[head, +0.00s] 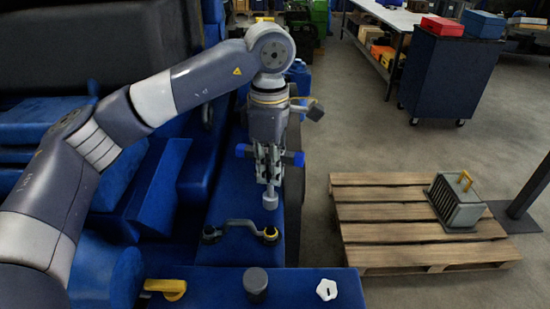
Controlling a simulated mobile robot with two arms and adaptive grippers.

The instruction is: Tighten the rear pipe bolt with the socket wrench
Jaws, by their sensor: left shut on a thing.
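My left gripper (268,163) points straight down above the blue engine ledge and is shut on the socket wrench (270,201). The wrench looks like a T-handle with blue ends and a grey socket hanging upright below the fingers. A short grey pipe (240,224) lies on the blue ledge below. Its right end has a bolt ringed in yellow (270,234), and its left end has a dark bolt (210,233). The socket hangs above the right-end bolt with a gap visible between them. My right gripper is not in view.
A blue surface in front bears a yellow handle (168,287), a dark round cap (256,283) and a white hexagonal piece (327,289). To the right, a wooden pallet (385,231) carries a grey finned box (456,205). A dark cart (450,75) stands behind.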

